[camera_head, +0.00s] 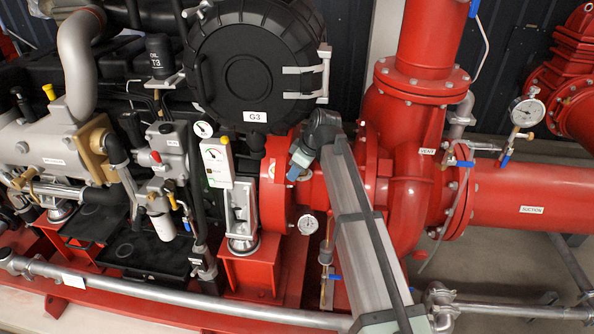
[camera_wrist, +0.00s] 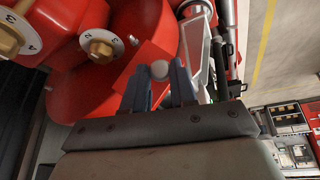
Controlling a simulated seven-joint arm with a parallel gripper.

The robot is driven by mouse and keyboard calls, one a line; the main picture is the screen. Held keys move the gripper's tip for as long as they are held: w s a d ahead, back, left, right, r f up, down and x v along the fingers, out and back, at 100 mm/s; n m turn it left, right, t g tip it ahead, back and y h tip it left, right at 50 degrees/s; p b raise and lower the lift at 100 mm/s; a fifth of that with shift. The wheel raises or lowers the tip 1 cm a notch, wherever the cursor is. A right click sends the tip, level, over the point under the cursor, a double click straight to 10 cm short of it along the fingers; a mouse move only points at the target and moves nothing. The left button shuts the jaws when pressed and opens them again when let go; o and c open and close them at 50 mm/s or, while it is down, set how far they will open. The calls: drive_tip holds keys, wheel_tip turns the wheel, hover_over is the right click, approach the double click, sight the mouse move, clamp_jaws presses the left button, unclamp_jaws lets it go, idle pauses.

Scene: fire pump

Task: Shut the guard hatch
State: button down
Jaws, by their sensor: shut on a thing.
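My gripper (camera_wrist: 158,72) has its two blue fingers either side of a small pale round knob, shut on it, in the wrist view. The knob (camera_wrist: 159,69) stands in front of a flat red panel (camera_wrist: 145,57), which looks like the guard hatch. In the head view my gripper (camera_head: 295,171) is at the red guard housing (camera_head: 273,190) between engine and pump. My arm and gripper cover part of that housing there. The knob is not clear in that view. I cannot tell how far the hatch stands open.
A white gauge box (camera_head: 216,165) stands just left of my gripper. A small gauge (camera_head: 308,224) and valve sit below it. The round black G3 cover (camera_head: 247,70) is above. The red pump casing (camera_head: 405,150) is to the right. Numbered brass knobs (camera_wrist: 100,47) show in the wrist view.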

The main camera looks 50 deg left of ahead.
drive_tip(key=c, duration=0.9)
unclamp_jaws()
drive_tip(key=shift+r, duration=0.1)
drive_tip(key=shift+v, duration=3.65)
drive_tip(key=shift+c, duration=0.2)
